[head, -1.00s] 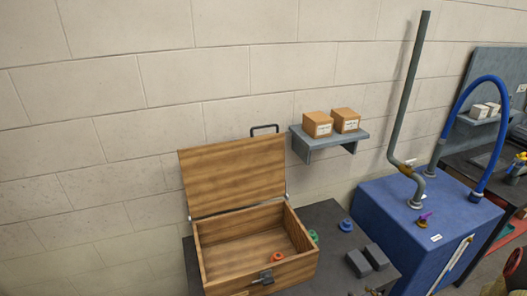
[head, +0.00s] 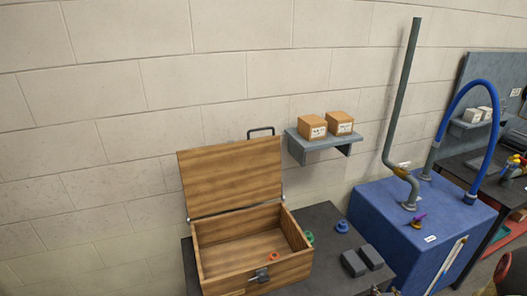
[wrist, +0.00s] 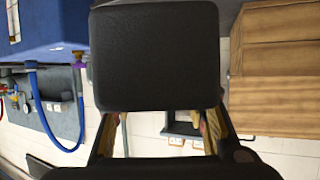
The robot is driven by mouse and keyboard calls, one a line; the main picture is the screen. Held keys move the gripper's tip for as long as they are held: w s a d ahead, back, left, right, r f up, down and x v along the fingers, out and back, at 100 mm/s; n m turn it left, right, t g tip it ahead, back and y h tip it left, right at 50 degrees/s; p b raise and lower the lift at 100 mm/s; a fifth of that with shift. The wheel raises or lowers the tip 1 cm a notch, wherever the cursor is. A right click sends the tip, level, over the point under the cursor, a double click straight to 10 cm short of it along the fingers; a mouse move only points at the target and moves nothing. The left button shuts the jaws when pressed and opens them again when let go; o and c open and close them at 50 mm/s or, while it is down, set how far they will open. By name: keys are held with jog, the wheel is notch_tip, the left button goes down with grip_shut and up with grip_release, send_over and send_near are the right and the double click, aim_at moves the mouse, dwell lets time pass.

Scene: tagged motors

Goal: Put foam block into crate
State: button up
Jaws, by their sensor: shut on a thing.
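A dark, flat-faced block (wrist: 155,60), which looks like the foam block, fills the top middle of the wrist view. My gripper (wrist: 158,125) is shut on it, with a finger at each side. The wooden crate (head: 232,279) stands on the dark table in the head view, its lid (head: 232,175) raised against the wall. A small orange piece lies inside it. Two dark grey blocks (head: 354,263) (head: 371,256) lie side by side on the table right of the crate. My gripper cannot be made out clearly in the head view.
A green knob-like piece (head: 309,237) is beside the crate's right wall, and a blue one (head: 342,226) stands farther right. A wall shelf (head: 325,143) holds two cardboard boxes. A blue cabinet (head: 385,215) with pipes stands at the right.

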jog(key=w+a+f, duration=0.1)
jog(key=w+a, duration=0.1)
jog(key=a, duration=0.8)
jog(key=w+a+f, duration=0.1)
jog(key=w+a, duration=0.1)
jog(key=a, duration=0.9)
jog(key=shift+w+f, duration=0.25)
jog(key=shift+a, duration=0.15)
